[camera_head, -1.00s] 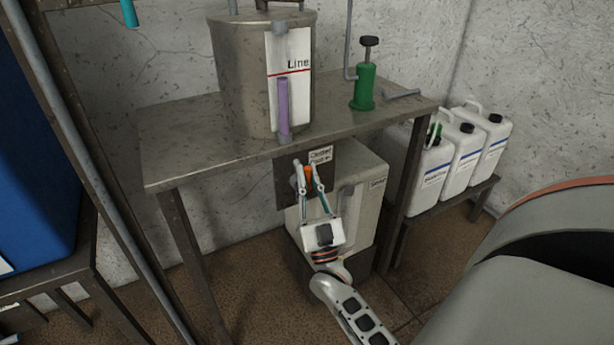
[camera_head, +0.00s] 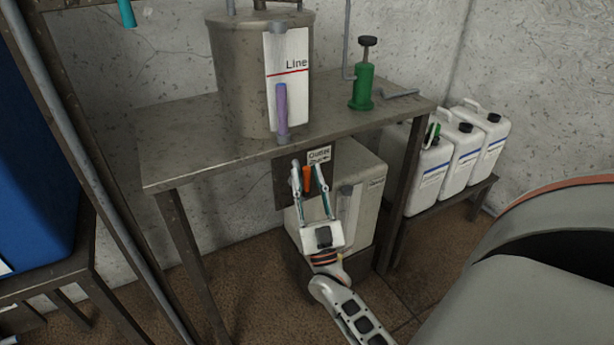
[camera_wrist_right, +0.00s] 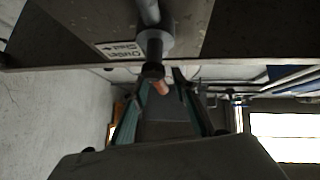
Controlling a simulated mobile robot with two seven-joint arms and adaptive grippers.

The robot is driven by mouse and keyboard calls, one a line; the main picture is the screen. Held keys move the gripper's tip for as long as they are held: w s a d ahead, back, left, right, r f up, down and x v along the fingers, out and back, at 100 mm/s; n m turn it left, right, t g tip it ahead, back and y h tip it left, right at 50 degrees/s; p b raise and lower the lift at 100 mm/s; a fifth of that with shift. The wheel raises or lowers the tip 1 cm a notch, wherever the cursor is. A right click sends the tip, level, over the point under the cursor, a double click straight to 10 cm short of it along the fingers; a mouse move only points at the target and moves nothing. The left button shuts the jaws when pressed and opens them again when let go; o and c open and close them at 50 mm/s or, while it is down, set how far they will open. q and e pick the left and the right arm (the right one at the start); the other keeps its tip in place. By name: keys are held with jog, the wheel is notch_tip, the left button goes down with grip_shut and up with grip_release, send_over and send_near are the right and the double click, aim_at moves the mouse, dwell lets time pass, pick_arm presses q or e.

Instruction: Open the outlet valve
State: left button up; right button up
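The outlet valve's orange handle (camera_head: 307,179) is at a dark panel (camera_head: 283,190) below the table's front edge. A white label (camera_head: 319,155) sits beside it, and its text is only partly legible. My right gripper (camera_head: 310,164) is open, with one finger on each side of the handle. In the right wrist view, the orange handle tip (camera_wrist_right: 162,88) shows between the spread fingers (camera_wrist_right: 161,80), below a dark fitting on a grey pipe (camera_wrist_right: 150,12). I cannot tell whether a finger touches it. My left gripper is out of view.
White canisters (camera_head: 463,150) are on a low bench at right.

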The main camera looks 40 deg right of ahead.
jog(key=v, duration=1.1)
jog(key=shift+s+f, duration=0.2)
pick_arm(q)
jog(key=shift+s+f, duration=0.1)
pick_arm(e)
jog(key=shift+a, duration=0.1)
